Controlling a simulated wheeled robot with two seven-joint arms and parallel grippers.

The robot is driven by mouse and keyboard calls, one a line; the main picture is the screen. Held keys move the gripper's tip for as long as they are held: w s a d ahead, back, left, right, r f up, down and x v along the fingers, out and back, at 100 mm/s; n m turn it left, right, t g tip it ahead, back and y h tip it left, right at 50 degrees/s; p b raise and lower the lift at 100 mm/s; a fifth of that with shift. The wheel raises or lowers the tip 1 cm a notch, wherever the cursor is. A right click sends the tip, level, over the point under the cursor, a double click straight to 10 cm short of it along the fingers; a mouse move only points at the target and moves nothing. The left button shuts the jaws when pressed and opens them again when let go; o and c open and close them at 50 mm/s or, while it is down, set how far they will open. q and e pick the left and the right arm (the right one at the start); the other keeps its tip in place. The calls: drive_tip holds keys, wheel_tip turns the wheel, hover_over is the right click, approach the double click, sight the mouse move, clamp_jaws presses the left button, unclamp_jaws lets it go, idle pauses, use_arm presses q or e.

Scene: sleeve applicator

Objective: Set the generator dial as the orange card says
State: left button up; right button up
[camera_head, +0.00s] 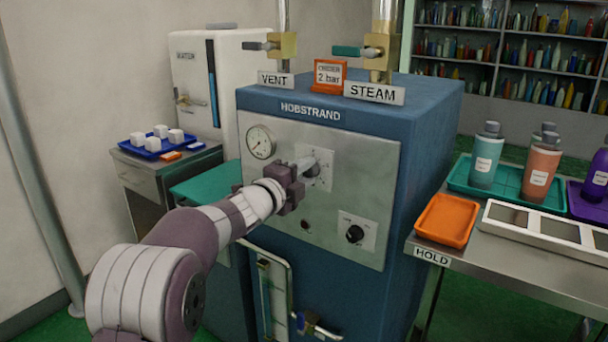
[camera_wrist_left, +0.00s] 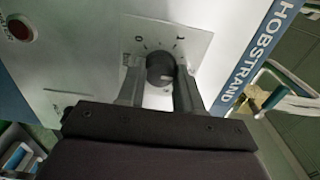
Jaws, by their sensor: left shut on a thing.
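The blue generator (camera_head: 430,140) marked HOBSTRAND stands in the middle of the head view. The orange card (camera_head: 329,75) stands on top of it and reads "2 bar". My left gripper (camera_head: 306,168) is at the white dial plate (camera_head: 326,181) on the front panel. In the left wrist view its two fingers (camera_wrist_left: 160,85) are shut on the round grey dial (camera_wrist_left: 160,68), one on each side. The plate there shows the marks 0 and 1. The dial's pointer and the other marks are not clear. My right gripper is not in view.
A round gauge (camera_head: 261,142) sits left of the dial; its reading is too small to tell. A black knob (camera_head: 355,233) sits lower right. VENT (camera_head: 284,44) and STEAM (camera_head: 380,52) valves stand on top. A side table holds an orange tray (camera_head: 446,219) and bottles.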

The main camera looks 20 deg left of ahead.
use_arm(q)
drive_tip(key=o, duration=1)
drive_tip(key=shift+o, duration=0.2)
drive_tip(key=p+v, duration=0.1)
drive_tip(key=v, duration=1.1)
drive_tip(key=shift+s, duration=0.35)
drive_tip(key=shift+a, duration=0.1)
